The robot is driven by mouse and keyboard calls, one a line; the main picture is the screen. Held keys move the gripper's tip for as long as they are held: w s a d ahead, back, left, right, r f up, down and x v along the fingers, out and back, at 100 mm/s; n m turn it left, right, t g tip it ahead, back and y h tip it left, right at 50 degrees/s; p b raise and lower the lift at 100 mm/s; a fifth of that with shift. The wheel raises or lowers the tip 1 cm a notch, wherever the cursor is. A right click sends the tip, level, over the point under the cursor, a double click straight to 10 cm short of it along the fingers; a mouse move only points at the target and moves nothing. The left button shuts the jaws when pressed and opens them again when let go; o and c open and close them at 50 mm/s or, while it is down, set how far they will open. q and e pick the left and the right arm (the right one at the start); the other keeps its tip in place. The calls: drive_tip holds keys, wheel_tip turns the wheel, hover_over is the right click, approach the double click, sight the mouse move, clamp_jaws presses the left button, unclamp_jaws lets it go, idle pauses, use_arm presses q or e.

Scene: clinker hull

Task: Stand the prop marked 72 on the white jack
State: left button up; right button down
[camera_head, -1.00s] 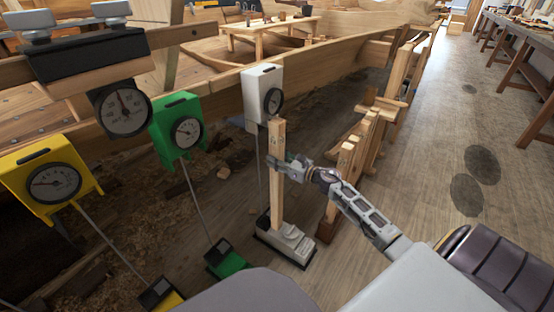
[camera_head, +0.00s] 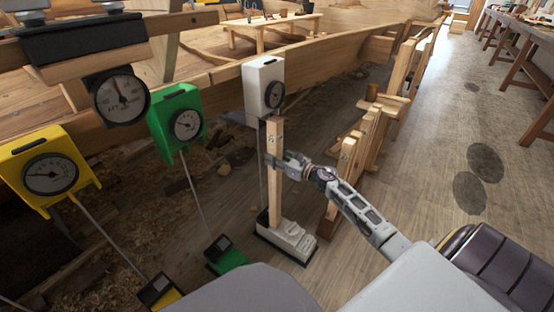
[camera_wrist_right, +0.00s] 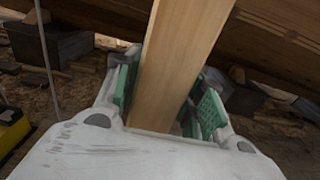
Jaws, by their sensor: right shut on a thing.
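A wooden prop (camera_head: 275,205) stands close to upright over the white jack (camera_head: 288,238). Its foot appears at the jack's top, but I cannot tell whether it touches. The mark near its top is too small to read. My right gripper (camera_head: 278,163) is shut on the prop in its upper half. In the right wrist view the prop (camera_wrist_right: 180,65) passes between the green finger pads of the gripper (camera_wrist_right: 165,95). The white gauge box (camera_head: 263,84) is right behind the prop's top, on the hull plank. My left gripper is out of view.
A green gauge (camera_head: 177,120) with a green jack (camera_head: 226,257) and a yellow gauge (camera_head: 45,172) with a yellow jack (camera_head: 160,292) are to the left. More wooden props (camera_head: 350,165) stand in a rack right of the white jack.

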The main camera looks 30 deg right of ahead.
use_arm(q)
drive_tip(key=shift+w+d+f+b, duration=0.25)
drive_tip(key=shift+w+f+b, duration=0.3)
drive_tip(key=shift+b, duration=0.3)
use_arm(e)
drive_tip(key=x, duration=0.6)
drive_tip(key=shift+w, duration=0.25)
drive_tip(key=shift+a, duration=0.1)
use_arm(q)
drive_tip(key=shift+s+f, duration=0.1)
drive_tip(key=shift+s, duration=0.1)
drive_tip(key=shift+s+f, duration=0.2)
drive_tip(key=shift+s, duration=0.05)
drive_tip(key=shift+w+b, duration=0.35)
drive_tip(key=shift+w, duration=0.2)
use_arm(e)
drive_tip(key=shift+f, duration=0.25)
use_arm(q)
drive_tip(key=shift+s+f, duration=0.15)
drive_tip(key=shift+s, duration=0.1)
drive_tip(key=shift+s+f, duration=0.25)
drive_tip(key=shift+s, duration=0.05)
use_arm(e)
drive_tip(key=shift+w+f, duration=0.1)
